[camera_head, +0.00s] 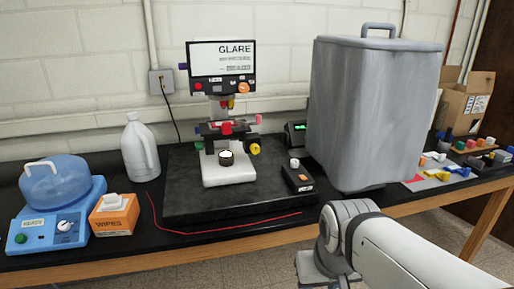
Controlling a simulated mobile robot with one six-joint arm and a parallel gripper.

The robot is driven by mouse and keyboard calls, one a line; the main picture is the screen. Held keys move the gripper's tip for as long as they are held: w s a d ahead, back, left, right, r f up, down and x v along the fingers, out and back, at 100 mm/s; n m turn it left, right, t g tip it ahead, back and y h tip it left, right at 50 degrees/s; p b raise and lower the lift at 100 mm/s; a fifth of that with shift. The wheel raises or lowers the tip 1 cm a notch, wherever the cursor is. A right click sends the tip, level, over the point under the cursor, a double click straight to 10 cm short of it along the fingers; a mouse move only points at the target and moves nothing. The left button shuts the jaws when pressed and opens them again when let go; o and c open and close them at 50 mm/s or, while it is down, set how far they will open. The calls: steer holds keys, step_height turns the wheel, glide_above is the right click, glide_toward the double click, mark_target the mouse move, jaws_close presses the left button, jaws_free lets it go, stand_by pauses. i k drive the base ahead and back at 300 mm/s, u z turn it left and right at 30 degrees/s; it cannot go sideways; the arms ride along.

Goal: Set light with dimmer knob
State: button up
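A microscope-like instrument (229,172) stands upright on a thick black slab (190,207) on the bench. Its top screen (222,56) reads "GLARE" above smaller lines that I cannot read clearly. A round piece with a pale top (226,157) sits low at its front, over the white base. To its right, on the slab, is a small black box (299,180) with a white knob (294,162) on top and an orange mark on its front; this looks like the dimmer control. The knob's setting cannot be read. My arm shows at the lower right, but my gripper is not visible.
A large grey lidded bin (372,115) stands just right of the box. A white jug (140,148), an orange wipes box (113,215) and a blue device (57,205) stand left. A red line (220,230) runs before the slab. Small coloured parts lie far right.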

mark_target(294, 162)
steer(key=u, duration=0.15)
steer(key=i, duration=1.1)
steer(key=z, duration=0.45)
